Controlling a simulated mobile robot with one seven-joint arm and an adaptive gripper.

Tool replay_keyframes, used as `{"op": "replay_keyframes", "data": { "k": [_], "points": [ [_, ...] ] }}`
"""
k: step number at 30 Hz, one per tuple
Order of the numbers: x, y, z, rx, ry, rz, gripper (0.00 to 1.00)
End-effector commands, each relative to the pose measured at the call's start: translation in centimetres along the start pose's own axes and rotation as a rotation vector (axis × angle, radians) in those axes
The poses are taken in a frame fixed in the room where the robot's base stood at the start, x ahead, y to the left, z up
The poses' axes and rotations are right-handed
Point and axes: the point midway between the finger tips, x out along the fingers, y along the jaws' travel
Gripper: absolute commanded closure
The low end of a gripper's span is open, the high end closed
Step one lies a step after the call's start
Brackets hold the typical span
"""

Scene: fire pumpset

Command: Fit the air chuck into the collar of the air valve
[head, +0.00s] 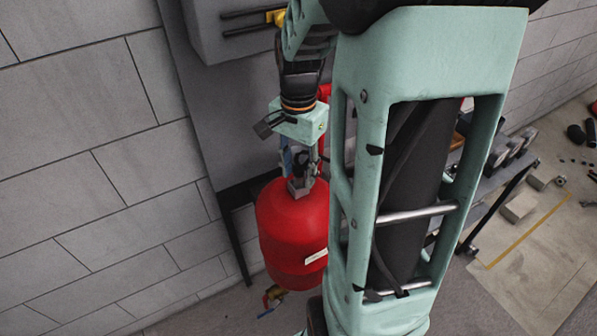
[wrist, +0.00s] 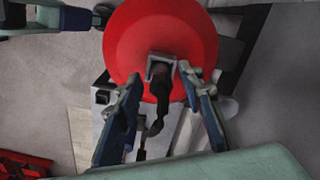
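The red tank (head: 292,226) stands by the wall, its rounded top also at the upper middle of the wrist view (wrist: 128,45). A grey square-sided collar (wrist: 161,62) sits on the tank's top; it shows as a small grey block in the head view (head: 299,188). A dark piece (wrist: 160,85), apparently the air chuck, overlaps the collar's open side; how deep it sits is hard to tell. My gripper (wrist: 161,76) is over the tank top, its blue fingers on either side of the dark piece. A gap shows beside the left finger. In the head view the fingertips are small.
A grey cabinet panel (head: 222,105) stands close behind the tank. A brass valve with a blue handle (head: 272,297) is low under the tank. Several loose parts, including a pale block (head: 519,207), lie on the floor at right. A red crate (wrist: 22,164) is at lower left in the wrist view.

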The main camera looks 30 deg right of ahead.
Motion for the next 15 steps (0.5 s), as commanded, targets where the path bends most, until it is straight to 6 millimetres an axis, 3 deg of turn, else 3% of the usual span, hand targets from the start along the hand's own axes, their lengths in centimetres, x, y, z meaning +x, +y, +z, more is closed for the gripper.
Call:
{"op": "replay_keyframes", "data": {
  "k": [15],
  "points": [
    [-9.9,-0.1,-0.1,0.000,0.003,-0.004,0.65]
  ]
}}
